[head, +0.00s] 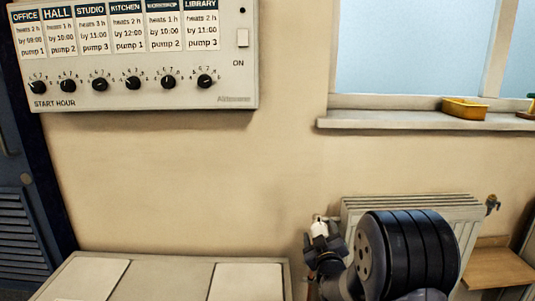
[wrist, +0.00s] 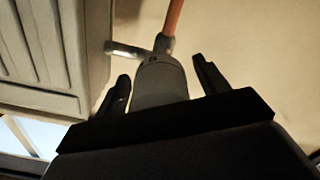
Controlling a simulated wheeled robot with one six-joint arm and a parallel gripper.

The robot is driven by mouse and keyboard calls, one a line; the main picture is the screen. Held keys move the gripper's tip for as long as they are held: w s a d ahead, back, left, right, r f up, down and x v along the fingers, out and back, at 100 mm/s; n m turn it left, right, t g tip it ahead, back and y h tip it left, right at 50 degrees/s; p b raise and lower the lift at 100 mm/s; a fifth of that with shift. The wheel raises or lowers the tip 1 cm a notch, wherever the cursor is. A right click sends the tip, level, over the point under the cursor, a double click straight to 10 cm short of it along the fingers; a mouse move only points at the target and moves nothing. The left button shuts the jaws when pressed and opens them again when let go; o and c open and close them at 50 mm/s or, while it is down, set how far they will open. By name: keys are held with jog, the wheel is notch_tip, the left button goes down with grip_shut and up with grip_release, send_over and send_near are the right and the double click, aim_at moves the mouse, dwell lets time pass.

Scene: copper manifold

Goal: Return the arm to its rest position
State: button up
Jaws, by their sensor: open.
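My gripper (head: 325,246) is at the lower middle right in the head view, low in front of the wall by the left end of the radiator (head: 410,205). In the wrist view my gripper (wrist: 162,75) has its two dark fingers apart. A grey cylindrical valve head (wrist: 160,82) shows between them, with a gap on each side. A copper pipe (wrist: 172,20) runs from it to the top edge. A small white part (head: 319,227) shows just above the gripper in the head view. My arm hides part of the radiator.
A control panel (head: 150,100) with several knobs and labels hangs on the wall at upper left. A window sill (head: 400,121) with a yellow tray (head: 465,109) is at upper right. A pale unit (head: 170,272) stands at lower left. A wooden surface (head: 498,268) is at right.

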jog(key=shift+r+n+p, duration=0.1)
jog(key=shift+n+p, duration=1.1)
jog(key=shift+p, duration=0.05)
